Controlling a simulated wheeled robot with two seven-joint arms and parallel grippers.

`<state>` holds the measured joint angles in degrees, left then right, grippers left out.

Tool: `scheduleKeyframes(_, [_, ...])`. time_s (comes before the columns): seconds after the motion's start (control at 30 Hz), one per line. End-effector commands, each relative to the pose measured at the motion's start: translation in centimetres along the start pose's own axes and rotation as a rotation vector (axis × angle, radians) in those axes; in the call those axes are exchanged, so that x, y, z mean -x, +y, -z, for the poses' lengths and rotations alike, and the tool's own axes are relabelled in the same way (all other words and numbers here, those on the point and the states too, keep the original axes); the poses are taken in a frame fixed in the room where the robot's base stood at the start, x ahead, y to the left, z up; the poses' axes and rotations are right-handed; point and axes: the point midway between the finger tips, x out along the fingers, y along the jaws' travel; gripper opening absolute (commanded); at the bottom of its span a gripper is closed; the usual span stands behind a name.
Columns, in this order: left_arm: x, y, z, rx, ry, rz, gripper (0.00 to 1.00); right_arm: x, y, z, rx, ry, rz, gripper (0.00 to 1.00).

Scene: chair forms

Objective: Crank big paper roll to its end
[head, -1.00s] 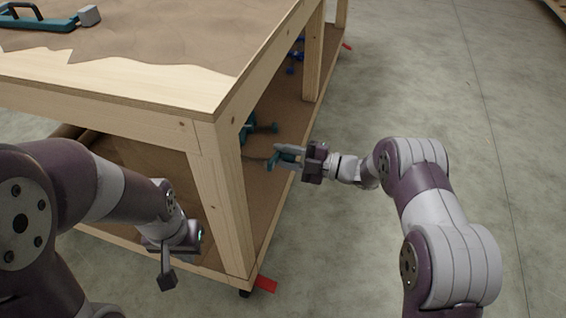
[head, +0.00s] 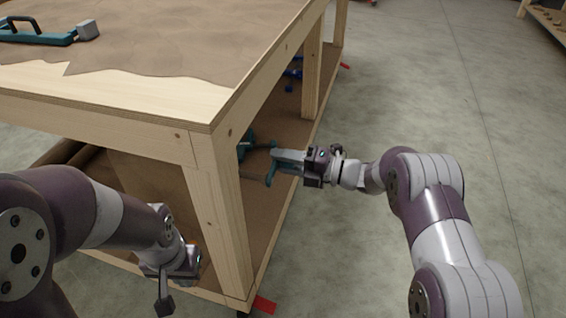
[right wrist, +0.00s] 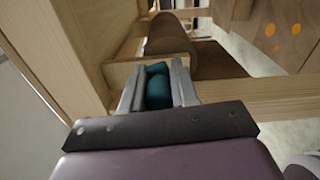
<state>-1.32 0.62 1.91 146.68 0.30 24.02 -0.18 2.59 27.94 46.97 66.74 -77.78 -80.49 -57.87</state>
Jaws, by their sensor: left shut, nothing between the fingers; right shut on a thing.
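The teal crank (head: 270,172) sticks out from under the near end of the wooden workbench, on a thin rod. My right gripper (head: 288,160) is shut on its handle. In the right wrist view the teal handle (right wrist: 157,88) sits between the two grey fingers. The big brown paper roll (right wrist: 172,33) shows beyond it in that view, under the bench. In the head view a brown roll (head: 66,153) shows partly at the left, mostly hidden by my left arm. My left gripper (head: 165,292) is shut and empty, beside the near bench leg.
The bench top (head: 170,105) carries a ragged-edged brown paper sheet (head: 180,50) and a teal tool (head: 40,32). A bench leg (head: 220,215) stands between my arms, with a red caster lever (head: 264,304) at its foot. Concrete floor (head: 430,90) to the right is clear.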

Motion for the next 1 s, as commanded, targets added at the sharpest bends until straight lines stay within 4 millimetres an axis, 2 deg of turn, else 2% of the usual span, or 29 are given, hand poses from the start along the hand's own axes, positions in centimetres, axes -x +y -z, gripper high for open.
scheduleKeyframes(0.43, [0.0, 0.0, 0.0, 0.0, 0.0, 0.0, 0.0, 0.0, 0.0, 0.0, 0.008, 0.001, 0.0, 0.0])
scheduleKeyframes(0.47, [0.0, 0.0, 0.0, 0.0, 0.0, 0.0, 0.0, 0.0, 0.0, 0.0, 0.008, 0.001, 0.0, 0.35])
scheduleKeyframes(0.5, [0.0, 0.0, 0.0, 0.0, 0.0, 0.0, 0.0, 0.0, 0.0, 0.0, 0.007, 0.001, 0.0, 0.48])
scheduleKeyframes(0.53, [0.0, 0.0, 0.0, 0.0, 0.0, 0.0, 0.0, 0.0, 0.0, 0.0, 0.008, 0.001, 0.0, 0.54])
scheduleKeyframes(0.83, [0.1, 0.0, 0.0, 0.0, 0.0, 0.0, 0.0, 0.2, 0.1, 0.0, 0.007, 0.0, 0.0, 0.54])
scheduleKeyframes(0.93, [0.6, 0.0, 0.1, 0.0, 0.0, 0.0, 0.0, 1.6, 0.3, -0.1, 0.006, -0.003, 0.001, 0.54])
scheduleKeyframes(1.0, [1.2, 0.0, 0.1, 0.0, 0.0, 0.0, 0.0, 3.3, 0.4, -0.1, 0.004, -0.005, 0.0, 0.54])
